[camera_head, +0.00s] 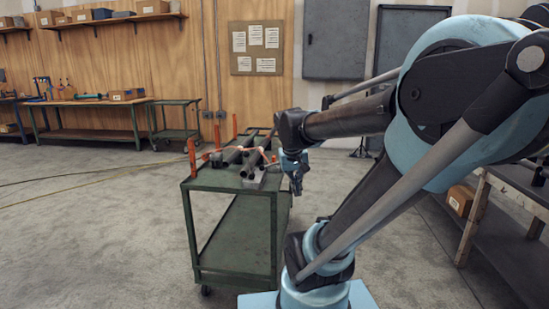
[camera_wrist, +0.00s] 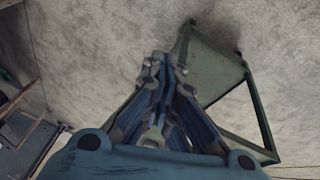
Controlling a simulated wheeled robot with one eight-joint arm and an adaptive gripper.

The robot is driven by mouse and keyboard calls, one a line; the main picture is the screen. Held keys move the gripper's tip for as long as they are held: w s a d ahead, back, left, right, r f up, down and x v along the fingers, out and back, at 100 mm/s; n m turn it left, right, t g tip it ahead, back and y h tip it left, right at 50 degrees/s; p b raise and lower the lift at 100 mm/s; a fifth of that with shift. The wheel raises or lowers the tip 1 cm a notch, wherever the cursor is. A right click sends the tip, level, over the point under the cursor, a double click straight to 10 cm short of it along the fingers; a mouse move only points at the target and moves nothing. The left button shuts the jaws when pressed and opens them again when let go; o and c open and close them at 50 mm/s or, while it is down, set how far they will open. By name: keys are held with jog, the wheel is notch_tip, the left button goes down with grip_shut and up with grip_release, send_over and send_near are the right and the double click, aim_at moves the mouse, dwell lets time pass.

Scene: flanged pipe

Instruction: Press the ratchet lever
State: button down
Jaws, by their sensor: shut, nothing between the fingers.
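A green metal cart (camera_head: 208,181) stands left of my arm. Dark pipes (camera_head: 238,154) lie on its top, with an orange strap or hose (camera_head: 262,154) over them. The ratchet lever is too small to make out among these parts. My gripper (camera_head: 296,187) hangs fingers down at the cart's right edge, near the pipe ends. In the wrist view its blue-grey fingers (camera_wrist: 165,62) are together and hold nothing. Part of a green cart frame (camera_wrist: 246,100) shows to their right, over the floor.
Upright orange posts (camera_head: 191,158) rise from the cart's edges. A workbench (camera_head: 90,103) and a second green cart (camera_head: 174,131) stand by the back wall. A bench with a cardboard box (camera_head: 462,200) is at the right. Cables cross the open floor at the left.

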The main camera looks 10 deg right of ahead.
jog(key=w+a+r+t+h, duration=0.1)
jog(key=w+a+r, duration=0.1)
jog(key=w, duration=0.8)
jog(key=w+a+r+m+t+h, duration=0.1)
jog(key=w+a+r, duration=0.2)
jog(key=w, duration=0.8)
jog(key=w+a+r+h, duration=0.1)
jog(key=w+a+r, duration=0.1)
jog(key=w+r, duration=0.4)
jog(key=w, duration=0.5)
jog(key=shift+w+a+m+t+h, duration=0.15)
jog(key=shift+w+m+t+h, duration=0.15)
jog(key=shift+m+t, duration=0.1)
jog(key=x, duration=0.4)
jog(key=s+f+x, duration=0.1)
jog(key=x, duration=0.3)
jog(key=s+x, duration=0.1)
jog(key=x, duration=0.3)
jog(key=shift+a+f, duration=0.1)
jog(key=shift+f, duration=0.05)
jog(key=shift+s+f, duration=0.15)
jog(key=shift+f, duration=0.35)
